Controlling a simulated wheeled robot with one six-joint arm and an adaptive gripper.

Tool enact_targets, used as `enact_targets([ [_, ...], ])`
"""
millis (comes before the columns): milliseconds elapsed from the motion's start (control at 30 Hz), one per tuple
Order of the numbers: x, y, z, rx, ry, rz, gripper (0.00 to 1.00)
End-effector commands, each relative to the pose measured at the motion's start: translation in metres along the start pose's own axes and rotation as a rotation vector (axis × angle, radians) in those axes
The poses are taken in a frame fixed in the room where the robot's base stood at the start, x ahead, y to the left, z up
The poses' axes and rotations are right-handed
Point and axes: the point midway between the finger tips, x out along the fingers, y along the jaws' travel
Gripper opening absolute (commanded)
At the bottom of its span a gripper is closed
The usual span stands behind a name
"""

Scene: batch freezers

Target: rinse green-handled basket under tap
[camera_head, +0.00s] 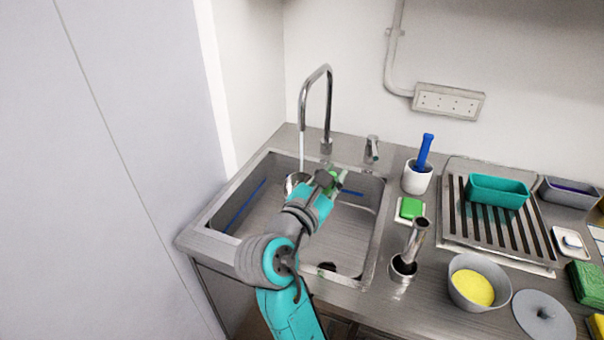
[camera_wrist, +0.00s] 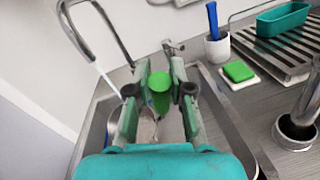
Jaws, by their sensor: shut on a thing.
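My gripper (camera_head: 331,181) reaches over the sink and is shut on the green handle of the basket. In the wrist view the green handle (camera_wrist: 159,92) lies between the two fingers. The metal basket (camera_head: 294,183) shows in part left of my gripper, over the sink basin; the arm and fingers hide the rest. The tap (camera_head: 328,100) is a tall curved chrome spout at the back of the sink. A pale stream of water (camera_head: 301,150) falls from its end onto or very near the basket. The tap also shows in the wrist view (camera_wrist: 72,32).
The sink (camera_head: 262,212) has raised metal walls around my gripper. A tap lever (camera_head: 372,149), a white cup (camera_head: 417,178) with a blue-handled tool, a green sponge (camera_head: 411,208) and a metal cylinder (camera_head: 404,266) stand right of it. A slatted rack (camera_head: 480,218) holds a teal tray (camera_head: 497,191).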

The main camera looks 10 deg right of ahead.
Motion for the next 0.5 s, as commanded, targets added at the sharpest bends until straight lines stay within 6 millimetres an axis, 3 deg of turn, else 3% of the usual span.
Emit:
enact_targets([
  [500,-0.0057,-0.0018,0.0071,0.002,-0.001,0.001,0.00],
])
